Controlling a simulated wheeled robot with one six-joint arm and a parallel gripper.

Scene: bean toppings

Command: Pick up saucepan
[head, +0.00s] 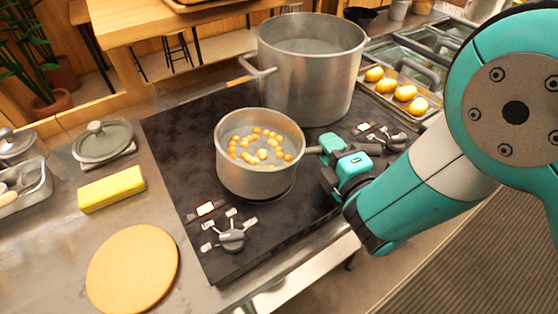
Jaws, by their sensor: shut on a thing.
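The saucepan (246,177) is a small grey metal pot holding yellowish beans (262,148) in water. It is upright on or just above the black cooktop (180,140), with a dark shadow under its right side; I cannot tell whether it touches. Its handle points right, toward my gripper (325,155). My gripper, teal and black, is shut on the handle just right of the pot's wall, and the fingers hide part of the handle. My arm reaches in from the right.
A large stockpot (310,85) stands close behind the saucepan. A tray of potatoes (402,91) is at the right back. A yellow sponge (112,189), a round wooden board (132,270) and a grey lidded dish (103,141) lie to the left. Knobs (231,239) sit at the cooktop's front.

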